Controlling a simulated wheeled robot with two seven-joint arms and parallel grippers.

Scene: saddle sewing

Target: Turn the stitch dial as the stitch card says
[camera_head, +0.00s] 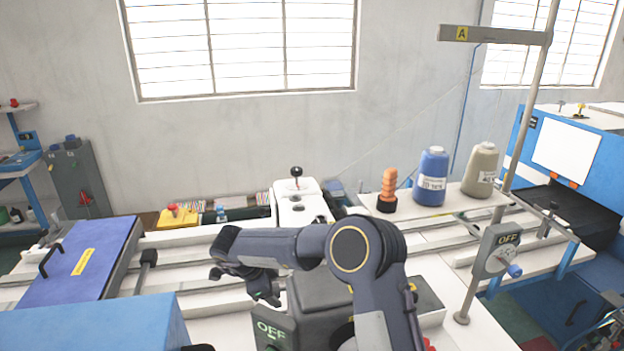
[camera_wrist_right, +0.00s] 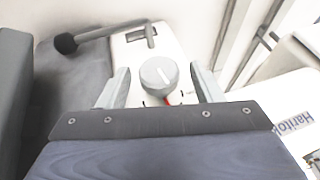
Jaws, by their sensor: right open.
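The stitch dial (camera_wrist_right: 158,76) is a round light grey knob on a white machine face in the right wrist view. Small dark tick marks and a red mark show below it. Its exact setting is too small to read. My right gripper (camera_wrist_right: 160,86) is open, with one finger on each side of the dial; whether they touch it I cannot tell. In the head view my right gripper (camera_head: 248,287) is in front of the white sewing machine (camera_head: 296,190), and the dial is not visible there. I cannot make out a stitch card. My left gripper is not in view.
A dark lever with a black ball (camera_wrist_right: 66,43) is beside the dial. Blue (camera_head: 432,175) and beige (camera_head: 481,168) thread cones stand on the table behind right. A metal pole with an OFF switch box (camera_head: 496,250) rises at right. A dark box marked OFF (camera_head: 272,332) is low.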

